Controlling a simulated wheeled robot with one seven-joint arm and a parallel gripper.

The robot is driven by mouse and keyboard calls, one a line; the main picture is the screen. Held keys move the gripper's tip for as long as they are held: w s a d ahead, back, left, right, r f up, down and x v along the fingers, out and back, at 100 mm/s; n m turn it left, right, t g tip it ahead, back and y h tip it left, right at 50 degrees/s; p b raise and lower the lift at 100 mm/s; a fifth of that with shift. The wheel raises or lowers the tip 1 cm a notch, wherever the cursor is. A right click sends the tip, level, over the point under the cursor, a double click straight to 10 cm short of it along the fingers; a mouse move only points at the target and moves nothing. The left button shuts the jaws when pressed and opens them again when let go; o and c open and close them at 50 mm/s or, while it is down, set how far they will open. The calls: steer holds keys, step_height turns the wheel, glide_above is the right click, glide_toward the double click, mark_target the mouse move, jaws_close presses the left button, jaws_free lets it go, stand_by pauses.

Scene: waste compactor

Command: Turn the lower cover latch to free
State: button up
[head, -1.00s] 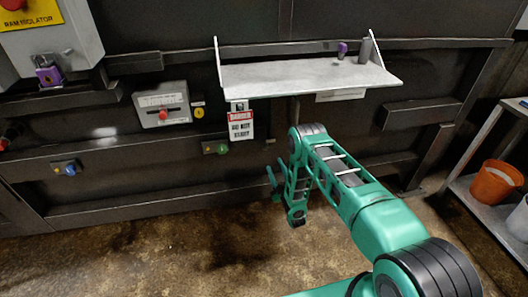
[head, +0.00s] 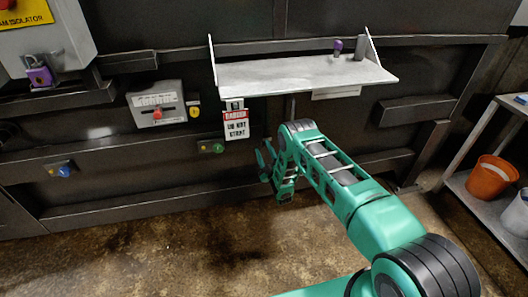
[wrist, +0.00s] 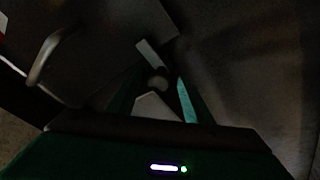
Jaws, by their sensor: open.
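My gripper (head: 264,160) is low in front of the dark compactor wall, below the shelf, and is open. In the wrist view its green fingers (wrist: 158,95) stand on either side of a small pale lever (wrist: 147,52) with a round hub (wrist: 157,82). This looks like the lower cover latch, but the view is dark. I cannot tell whether the fingers touch it. A pale piece (wrist: 155,106) lies just below the hub. In the head view the latch is not discernible near my gripper.
A shelf (head: 300,76) juts out above my arm, with a purple item (head: 337,46) on it. A curved handle (wrist: 52,50) shows in the wrist view. Open floor lies at lower left.

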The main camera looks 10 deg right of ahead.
steer(key=c, duration=1.1)
steer(key=shift+o, duration=0.2)
steer(key=shift+a+m+h, duration=0.1)
steer(key=shift+m+h, duration=0.3)
steer(key=shift+m, duration=0.6)
steer(key=o, duration=1.1)
steer(key=shift+c, duration=0.2)
steer(key=a+v, duration=0.1)
steer(key=v, duration=0.9)
steer(key=shift+s+d+f, duration=0.3)
steer(key=shift+d, duration=0.2)
